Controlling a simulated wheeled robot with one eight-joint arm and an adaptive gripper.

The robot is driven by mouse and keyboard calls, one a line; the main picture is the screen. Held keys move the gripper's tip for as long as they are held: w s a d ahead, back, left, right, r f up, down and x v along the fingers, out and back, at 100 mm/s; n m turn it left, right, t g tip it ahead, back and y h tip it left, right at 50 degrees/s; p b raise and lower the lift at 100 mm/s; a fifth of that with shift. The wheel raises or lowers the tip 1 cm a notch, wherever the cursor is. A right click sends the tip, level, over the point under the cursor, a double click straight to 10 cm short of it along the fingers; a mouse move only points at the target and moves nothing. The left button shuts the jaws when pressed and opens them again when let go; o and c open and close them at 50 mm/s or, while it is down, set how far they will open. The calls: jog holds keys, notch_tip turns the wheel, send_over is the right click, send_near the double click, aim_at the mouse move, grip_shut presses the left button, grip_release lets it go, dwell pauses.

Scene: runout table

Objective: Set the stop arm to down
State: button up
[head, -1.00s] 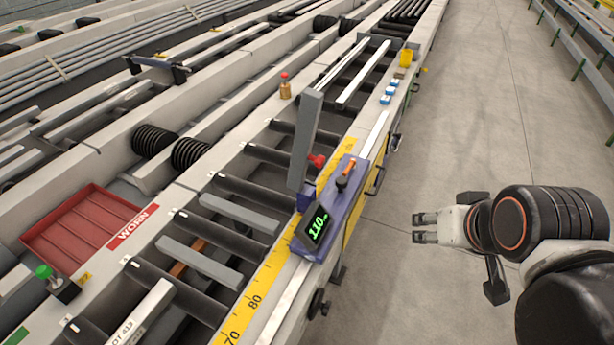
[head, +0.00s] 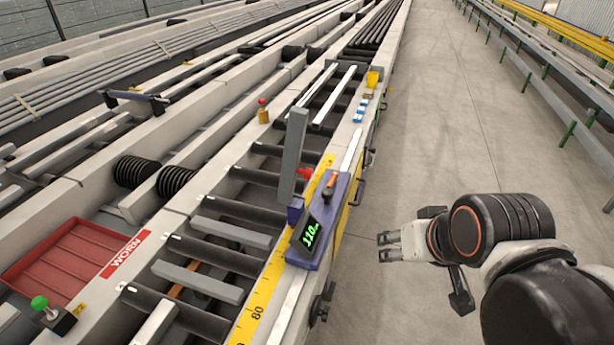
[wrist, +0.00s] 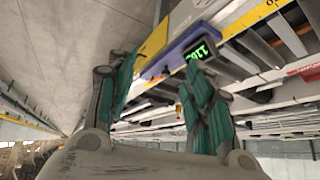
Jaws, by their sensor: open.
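The stop arm (head: 293,155) is a long grey bar standing nearly upright, tilted slightly, at the purple carriage (head: 335,205) on the table's edge. A red knob (head: 305,173) shows beside the bar.
Several grey bars (head: 197,281) lie across the rollers left of the carriage. A red tray (head: 70,262) marked WORN is at the left. The floor (head: 440,130) at right is clear.

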jog(key=m+g+y+b, duration=0.1)
jog(key=m+y+b, duration=0.1)
jog(key=m+y, duration=1.25)
send_near(308, 174)
jog(key=s+r+m+h, duration=0.2)
jog(key=s+m, duration=0.1)
jog(key=w+d+f+m+y, duration=0.3)
jog(key=d+f+m+y, duration=0.1)
jog(key=f+m, duration=0.1)
jog(key=shift+n+t, duration=0.25)
jog(key=shift+t, duration=0.15)
jog(key=b+x, duration=0.3)
jog(key=x, duration=1.1)
jog(key=shift+s, duration=0.1)
grip_shut()
